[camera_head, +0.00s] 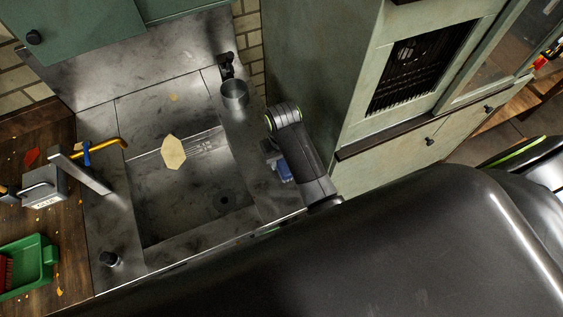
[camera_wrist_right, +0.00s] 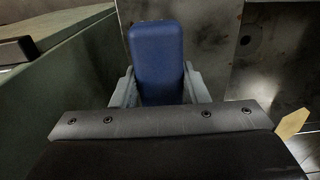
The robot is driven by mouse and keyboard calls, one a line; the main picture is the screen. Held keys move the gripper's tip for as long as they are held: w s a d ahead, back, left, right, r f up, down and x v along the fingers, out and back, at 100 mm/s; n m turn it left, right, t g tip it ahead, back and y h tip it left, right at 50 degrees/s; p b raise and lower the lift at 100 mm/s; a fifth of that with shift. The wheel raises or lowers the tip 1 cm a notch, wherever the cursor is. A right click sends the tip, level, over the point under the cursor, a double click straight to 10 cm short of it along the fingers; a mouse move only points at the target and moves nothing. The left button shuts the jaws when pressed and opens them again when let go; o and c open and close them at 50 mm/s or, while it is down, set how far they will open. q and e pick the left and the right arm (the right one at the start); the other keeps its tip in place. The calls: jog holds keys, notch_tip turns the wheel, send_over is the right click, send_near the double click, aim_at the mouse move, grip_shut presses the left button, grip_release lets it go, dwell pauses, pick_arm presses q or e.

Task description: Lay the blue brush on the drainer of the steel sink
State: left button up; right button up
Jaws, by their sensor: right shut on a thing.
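The steel sink (camera_head: 100,230) has a sunken basin, with flat steel around it and a few grooves on the basin's far side. My right gripper (camera_head: 277,165) is over the flat steel at the sink's right side, shut on the blue brush (camera_head: 284,172). In the right wrist view the blue brush (camera_wrist_right: 157,52) shows as a blue block between the two grey fingers (camera_wrist_right: 160,88). Its far end and any bristles are hidden. I cannot tell whether it touches the steel. My left gripper is not in view.
A pale yellow piece (camera_head: 173,152) lies at the basin. A metal cup (camera_head: 235,93) stands at the back right. A yellow-handled tool (camera_head: 105,144) and a grey box (camera_head: 43,187) are at the left, near a green tray (camera_head: 27,262). A green cabinet (camera_head: 345,100) stands close right of my arm.

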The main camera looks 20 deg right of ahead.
aim_at(283, 166)
jog(key=shift+f+p, duration=0.3)
jog(key=shift+f, duration=1.6)
jog(key=o, duration=1)
jog(key=shift+f, duration=0.1)
notch_tip(283, 166, up, 10)
jog(key=shift+f+b, duration=0.1)
jog(key=shift+b, duration=0.95)
jog(key=shift+r+p, duration=0.65)
jog(key=shift+r, duration=0.05)
jog(key=shift+s+r+p, duration=0.1)
jog(key=shift+r+p, duration=0.35)
jog(key=shift+r, duration=0.1)
jog(key=shift+f, duration=0.1)
